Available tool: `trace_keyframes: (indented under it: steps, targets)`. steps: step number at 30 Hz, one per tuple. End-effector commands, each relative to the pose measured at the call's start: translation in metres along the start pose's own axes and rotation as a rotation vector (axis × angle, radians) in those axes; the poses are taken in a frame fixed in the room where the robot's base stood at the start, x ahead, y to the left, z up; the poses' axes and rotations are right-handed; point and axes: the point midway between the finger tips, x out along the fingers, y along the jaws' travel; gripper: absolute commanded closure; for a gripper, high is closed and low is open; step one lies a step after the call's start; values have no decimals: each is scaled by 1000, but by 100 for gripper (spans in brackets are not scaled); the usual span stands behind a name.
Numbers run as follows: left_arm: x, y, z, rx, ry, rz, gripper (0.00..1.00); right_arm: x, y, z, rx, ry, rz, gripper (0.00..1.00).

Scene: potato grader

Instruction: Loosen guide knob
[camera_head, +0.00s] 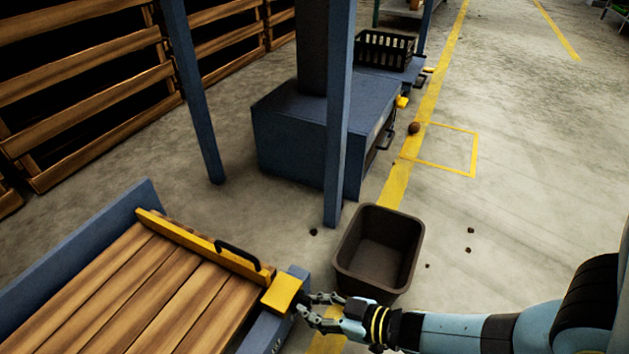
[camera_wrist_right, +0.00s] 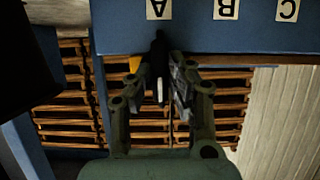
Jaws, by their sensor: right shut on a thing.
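The yellow guide (camera_head: 190,238) lies across the slatted wooden bed, with a black handle on top and a yellow block (camera_head: 281,293) at its right end. My right gripper (camera_head: 309,303) is at the outer side of that block, by the blue side rail. In the right wrist view the gripper (camera_wrist_right: 166,78) is shut on a slim black knob (camera_wrist_right: 158,52), which stands between its fingers below the label A. In the head view the fingers and block hide most of the knob. My left gripper is in neither view.
A blue rail with labels A, B and C (camera_wrist_right: 226,9) runs across the wrist view. An empty brown bin (camera_head: 378,245) stands just beyond my right gripper. A blue machine housing (camera_head: 300,135) and posts stand behind. Floor to the right is mostly clear, with a few potatoes.

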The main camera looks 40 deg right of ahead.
Motion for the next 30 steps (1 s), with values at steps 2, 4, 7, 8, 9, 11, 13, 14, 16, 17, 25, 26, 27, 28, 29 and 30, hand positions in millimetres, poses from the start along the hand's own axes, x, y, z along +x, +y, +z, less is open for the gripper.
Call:
trace_keyframes:
  steps: [2,4,7,8,9,11,13,14,16,17,25,26,27,28,29,30]
  targets:
    - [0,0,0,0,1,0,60,-1,0,1,-3,-3,-1,100]
    - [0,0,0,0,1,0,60,-1,0,1,-3,-3,-1,100]
    - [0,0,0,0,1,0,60,-1,0,1,-3,-3,-1,71]
    - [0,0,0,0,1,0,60,-1,0,1,-2,-2,-1,67]
    - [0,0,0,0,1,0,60,0,0,1,-2,-2,-1,62]
    - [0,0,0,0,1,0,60,0,0,1,-2,-2,-1,61]
    - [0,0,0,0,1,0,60,0,0,0,-2,-1,-1,61]
    - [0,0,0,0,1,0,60,0,0,0,-1,-1,-1,61]
    - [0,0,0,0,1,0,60,0,0,0,-1,-1,-1,61]
    - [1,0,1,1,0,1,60,-1,0,0,-1,-1,-1,61]
    - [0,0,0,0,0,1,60,-36,0,2,-2,-5,-2,61]
    - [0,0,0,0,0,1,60,-44,0,2,-1,-5,-2,61]
    - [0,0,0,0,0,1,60,-53,0,2,-1,-5,-2,61]
    - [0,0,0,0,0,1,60,-60,0,2,-2,-5,-2,61]
    - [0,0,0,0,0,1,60,-67,0,2,-2,-5,-2,61]
    - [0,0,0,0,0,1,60,-76,0,1,-2,-4,-2,61]
